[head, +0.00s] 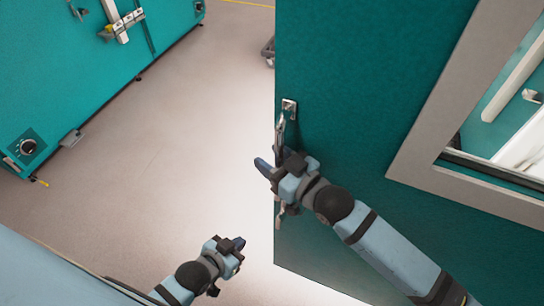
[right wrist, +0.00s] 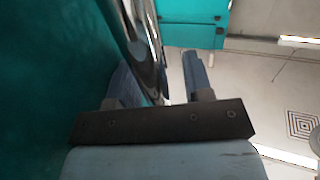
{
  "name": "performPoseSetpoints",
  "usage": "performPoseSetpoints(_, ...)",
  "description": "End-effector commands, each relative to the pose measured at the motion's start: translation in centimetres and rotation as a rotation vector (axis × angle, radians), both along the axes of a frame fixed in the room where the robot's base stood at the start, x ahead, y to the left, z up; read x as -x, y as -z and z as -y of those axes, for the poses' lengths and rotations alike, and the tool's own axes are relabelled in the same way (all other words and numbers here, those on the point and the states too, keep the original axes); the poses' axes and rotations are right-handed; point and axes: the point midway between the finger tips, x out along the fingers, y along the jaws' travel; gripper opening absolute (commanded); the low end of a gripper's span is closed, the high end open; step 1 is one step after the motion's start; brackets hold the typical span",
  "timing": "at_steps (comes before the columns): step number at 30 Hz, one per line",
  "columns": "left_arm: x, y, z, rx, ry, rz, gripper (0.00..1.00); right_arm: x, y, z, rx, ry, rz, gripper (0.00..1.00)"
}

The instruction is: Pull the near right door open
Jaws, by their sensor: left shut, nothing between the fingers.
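The near right door (head: 345,75) is a large teal panel with a grey-framed window. It fills the right half of the head view; I cannot tell whether it stands ajar. Its metal handle (head: 280,130) is upright along the left edge and also shows in the right wrist view (right wrist: 148,35). My right gripper (head: 268,165) is at the handle's middle, which it partly hides. In the right wrist view its fingers (right wrist: 160,80) are spread, with the handle between them, nearer the left finger. My left gripper (head: 238,243) is shut and empty, low over the floor, apart from the door.
Another teal chamber (head: 75,75) stands at the upper left, with a latch (head: 120,22) and a round dial (head: 27,146). The pale floor (head: 190,130) between it and the door is clear. A dark wheeled thing (head: 268,50) shows partly behind the door's edge.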

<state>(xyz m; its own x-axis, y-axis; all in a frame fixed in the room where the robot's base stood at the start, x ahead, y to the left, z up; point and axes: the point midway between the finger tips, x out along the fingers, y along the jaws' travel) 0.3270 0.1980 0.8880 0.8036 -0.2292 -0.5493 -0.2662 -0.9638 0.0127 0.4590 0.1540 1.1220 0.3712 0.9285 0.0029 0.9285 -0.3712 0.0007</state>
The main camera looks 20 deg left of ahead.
Motion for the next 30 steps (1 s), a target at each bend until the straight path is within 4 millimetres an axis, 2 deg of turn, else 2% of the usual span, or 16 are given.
performPoseSetpoints(5,0.0,0.1,0.0,0.000,0.000,0.000,0.00,0.1,0.1,0.2,0.002,0.000,-0.001,0.46)
performPoseSetpoints(8,0.0,0.3,0.0,0.001,0.001,0.000,0.00,0.3,0.3,1.0,0.003,0.001,-0.001,0.46)
performPoseSetpoints(11,0.0,0.7,0.1,0.002,0.001,-0.001,0.00,1.0,0.4,2.6,0.004,0.001,-0.001,0.46)
performPoseSetpoints(21,0.1,2.2,0.6,0.010,0.010,-0.007,0.00,3.8,0.4,9.7,0.003,0.001,-0.001,0.46)
performPoseSetpoints(24,0.0,2.4,0.7,0.010,0.012,-0.005,0.00,4.4,0.3,11.2,0.002,0.000,-0.001,0.46)
performPoseSetpoints(30,-0.1,2.5,0.7,0.009,0.013,-0.001,0.00,5.1,0.1,12.7,0.001,0.000,0.000,0.46)
